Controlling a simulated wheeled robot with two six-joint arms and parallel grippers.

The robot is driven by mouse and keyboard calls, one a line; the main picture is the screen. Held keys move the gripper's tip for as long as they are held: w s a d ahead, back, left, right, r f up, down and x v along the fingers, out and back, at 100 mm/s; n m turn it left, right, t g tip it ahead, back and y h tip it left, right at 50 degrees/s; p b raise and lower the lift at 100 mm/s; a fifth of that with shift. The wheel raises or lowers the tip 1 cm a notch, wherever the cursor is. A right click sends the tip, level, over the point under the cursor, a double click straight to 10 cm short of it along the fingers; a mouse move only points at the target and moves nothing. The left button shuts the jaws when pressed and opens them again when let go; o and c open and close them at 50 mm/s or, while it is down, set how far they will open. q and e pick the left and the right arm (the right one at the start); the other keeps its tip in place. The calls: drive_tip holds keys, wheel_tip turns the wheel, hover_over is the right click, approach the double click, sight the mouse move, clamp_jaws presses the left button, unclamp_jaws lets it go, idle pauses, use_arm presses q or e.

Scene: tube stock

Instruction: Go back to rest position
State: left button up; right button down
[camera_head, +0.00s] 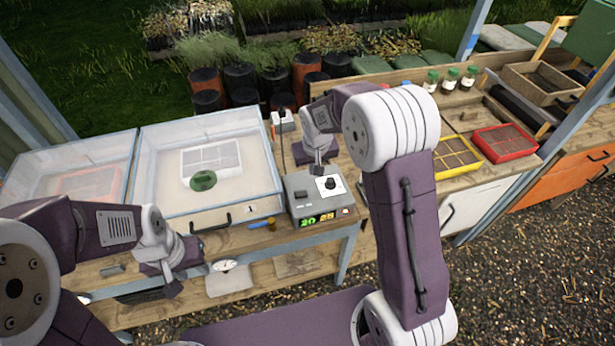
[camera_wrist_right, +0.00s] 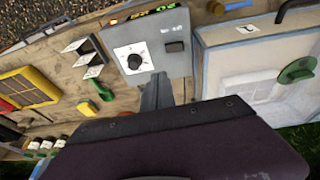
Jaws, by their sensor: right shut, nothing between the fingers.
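My right gripper (camera_head: 319,168) hangs just above the grey control box (camera_head: 301,191), by the edge away from its lit display. In the right wrist view its fingers (camera_wrist_right: 158,92) are together and empty, beside the same box (camera_wrist_right: 140,62) with its black dial. I cannot tell whether they touch it. My left gripper (camera_head: 172,290) is low at the left, in front of the bench's front edge, pointing down. I see nothing held in it, but its finger gap is not clear.
A clear-lidded propagator box (camera_head: 205,210) with a green round knob stands left of the control box. Yellow (camera_head: 455,170) and red (camera_head: 520,155) trays and several green-capped jars are at right.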

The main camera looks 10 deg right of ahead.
drive_tip(key=shift+s+d+r, duration=0.15)
drive_tip(key=shift+s+r, duration=0.05)
drive_tip(key=shift+r, duration=0.5)
drive_tip(key=s+f+g+b, duration=0.1)
drive_tip(key=s+f, duration=0.2)
drive_tip(key=s, duration=0.7)
drive_tip(key=s+d+f+g+b, duration=0.1)
drive_tip(key=s+f+b, duration=0.1)
drive_tip(key=s, duration=0.9)
drive_tip(key=shift+s+f+y, duration=0.15)
drive_tip(key=shift+f+y, duration=0.25)
drive_tip(key=shift+f, duration=0.1)
